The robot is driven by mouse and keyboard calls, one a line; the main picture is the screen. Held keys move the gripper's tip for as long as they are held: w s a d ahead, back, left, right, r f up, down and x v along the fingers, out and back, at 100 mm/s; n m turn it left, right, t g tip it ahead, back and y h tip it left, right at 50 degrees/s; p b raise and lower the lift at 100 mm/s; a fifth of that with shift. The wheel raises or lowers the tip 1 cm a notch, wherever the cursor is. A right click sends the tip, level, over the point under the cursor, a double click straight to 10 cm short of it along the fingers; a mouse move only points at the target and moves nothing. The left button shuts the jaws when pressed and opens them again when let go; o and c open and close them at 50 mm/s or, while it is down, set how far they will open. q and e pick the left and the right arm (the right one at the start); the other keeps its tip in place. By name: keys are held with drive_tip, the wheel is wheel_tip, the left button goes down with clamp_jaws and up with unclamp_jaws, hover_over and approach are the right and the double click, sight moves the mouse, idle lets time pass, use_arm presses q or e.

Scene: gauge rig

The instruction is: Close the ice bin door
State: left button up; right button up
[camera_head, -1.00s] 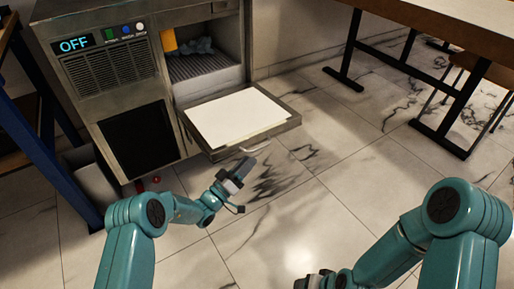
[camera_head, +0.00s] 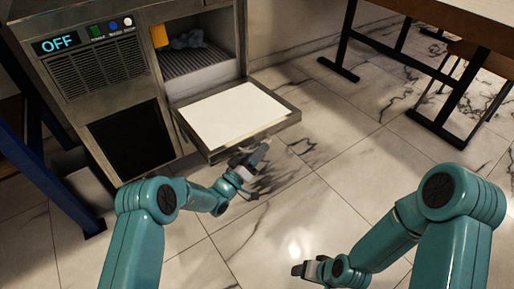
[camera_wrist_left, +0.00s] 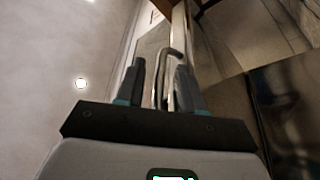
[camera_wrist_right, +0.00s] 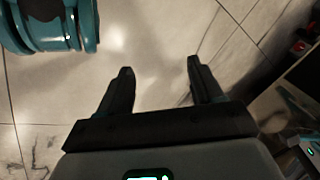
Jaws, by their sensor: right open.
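The ice bin door (camera_head: 236,114) is open, folded down like a shelf in front of the ice machine, with a white inner panel. Its handle is mostly hidden by my left gripper in the head view; the metal handle (camera_wrist_left: 172,52) shows in the left wrist view. My left gripper (camera_head: 258,158) is at the door's front edge. Its fingers (camera_wrist_left: 160,82) are partly apart, with the handle between or just beyond them; contact cannot be told. My right gripper (camera_head: 300,269) is open and empty above the floor, as the right wrist view (camera_wrist_right: 160,80) shows.
A blue frame (camera_head: 45,160) stands left, a table (camera_head: 460,30) right. The tiled floor between is clear.

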use_arm(q)
clamp_jaws()
